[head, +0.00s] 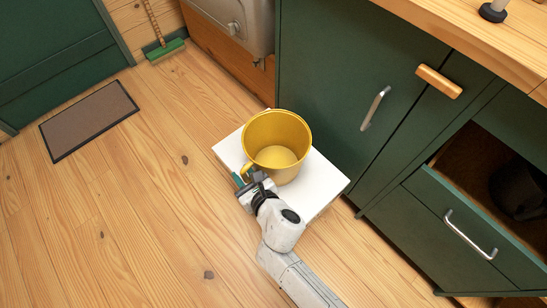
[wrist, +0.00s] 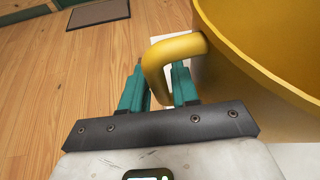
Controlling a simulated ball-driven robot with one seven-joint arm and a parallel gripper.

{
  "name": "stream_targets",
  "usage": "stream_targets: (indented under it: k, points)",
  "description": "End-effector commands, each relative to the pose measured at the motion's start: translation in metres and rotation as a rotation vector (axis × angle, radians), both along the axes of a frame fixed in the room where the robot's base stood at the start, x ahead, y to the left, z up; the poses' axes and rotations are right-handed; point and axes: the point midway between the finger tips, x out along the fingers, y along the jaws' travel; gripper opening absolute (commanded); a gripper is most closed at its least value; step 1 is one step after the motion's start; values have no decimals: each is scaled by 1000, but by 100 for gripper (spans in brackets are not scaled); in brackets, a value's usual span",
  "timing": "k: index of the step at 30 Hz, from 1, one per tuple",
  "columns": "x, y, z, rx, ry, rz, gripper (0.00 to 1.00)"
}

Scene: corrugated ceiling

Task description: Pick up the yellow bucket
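The yellow bucket (head: 277,142) is a wide, open-topped vessel with a loop handle on its near left side. It stands upright on a white, box-like stand (head: 322,178) and looks empty inside. My gripper (head: 246,179) is at the handle. In the wrist view the bucket (wrist: 262,80) fills the right side, and its handle (wrist: 170,52) passes between the two green fingers of my gripper (wrist: 160,85). One finger is outside the loop and the other is inside it, both close against the handle. The contact itself is partly hidden.
Green cabinets (head: 335,75) stand just behind and right of the stand. An open drawer (head: 470,222) juts out at the right. A brown doormat (head: 90,120) and a green broom (head: 165,50) are at the upper left. The wooden floor on the left is clear.

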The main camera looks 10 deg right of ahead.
Motion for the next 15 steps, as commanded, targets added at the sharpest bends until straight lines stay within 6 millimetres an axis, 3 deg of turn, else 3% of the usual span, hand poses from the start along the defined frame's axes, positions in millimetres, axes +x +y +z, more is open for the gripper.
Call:
stream_targets:
  k: [11,15]
  points:
    - [9,5,-5,0,1,1,28]
    - [9,5,-5,0,0,0,15]
